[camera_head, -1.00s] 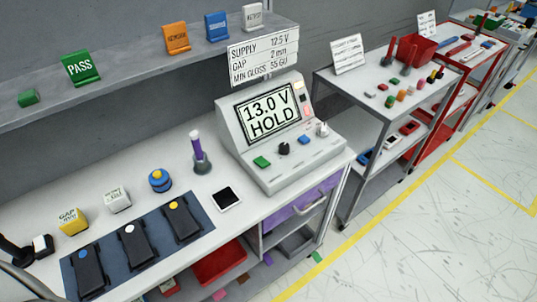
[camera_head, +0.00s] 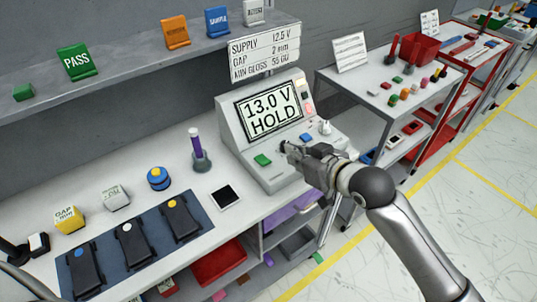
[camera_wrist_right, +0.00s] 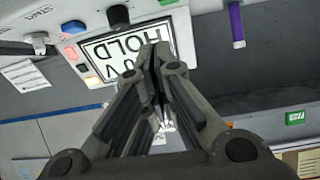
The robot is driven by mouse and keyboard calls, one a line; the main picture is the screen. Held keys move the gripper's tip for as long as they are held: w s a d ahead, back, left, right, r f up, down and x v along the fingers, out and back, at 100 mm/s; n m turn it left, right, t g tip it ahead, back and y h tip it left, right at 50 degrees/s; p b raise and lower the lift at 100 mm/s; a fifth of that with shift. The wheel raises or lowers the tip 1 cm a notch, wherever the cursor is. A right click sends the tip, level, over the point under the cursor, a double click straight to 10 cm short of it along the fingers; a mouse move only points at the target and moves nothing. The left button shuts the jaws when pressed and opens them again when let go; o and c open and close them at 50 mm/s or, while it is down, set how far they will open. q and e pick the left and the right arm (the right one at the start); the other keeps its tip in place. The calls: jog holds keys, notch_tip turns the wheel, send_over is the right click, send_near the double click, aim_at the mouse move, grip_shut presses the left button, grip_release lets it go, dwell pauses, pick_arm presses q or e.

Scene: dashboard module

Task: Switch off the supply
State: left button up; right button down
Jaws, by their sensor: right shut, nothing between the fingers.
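The supply unit (camera_head: 232,128) is a grey sloped console on the bench. Its screen (camera_head: 269,112) reads "13.0 V HOLD" and also shows inverted in the right wrist view (camera_wrist_right: 120,46). Its front has a green button (camera_head: 262,160), a blue button (camera_head: 305,138) and a pale knob (camera_head: 325,127). A black knob (camera_wrist_right: 118,15) shows in the wrist view; my gripper largely covers it in the head view. A red lamp (camera_head: 308,109) sits beside the screen. My right gripper (camera_head: 286,147) is shut and empty, in front of the console's controls; contact cannot be told. My left gripper is not in view.
A blue mat (camera_head: 157,246) holds several black devices. A shelf (camera_head: 130,68) runs above. A cart (camera_head: 345,83) stands right. Floor shows between.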

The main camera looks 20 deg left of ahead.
jog(key=shift+s+a+r+n, duration=0.2)
jog(key=shift+s+a+r, duration=0.15)
jog(key=shift+r, duration=0.25)
jog(key=shift+s+a+r+n, duration=0.2)
jog(key=shift+s+r, duration=0.1)
jog(key=shift+r, duration=0.25)
jog(key=p, duration=0.2)
send_over(268, 162)
jog(key=f, duration=0.4)
jog(key=shift+w+a+f, duration=0.1)
jog(key=shift+a+f, duration=0.05)
jog(key=shift+a, duration=0.15)
jog(key=f, duration=0.2)
jog(key=shift+d+f+p, duration=0.3)
jog(key=shift+p, duration=0.1)
jog(key=shift+s+d+f, duration=0.15)
jog(key=shift+s+f, duration=0.15)
jog(key=shift+f, duration=0.35)
jog(key=shift+f, duration=0.15)
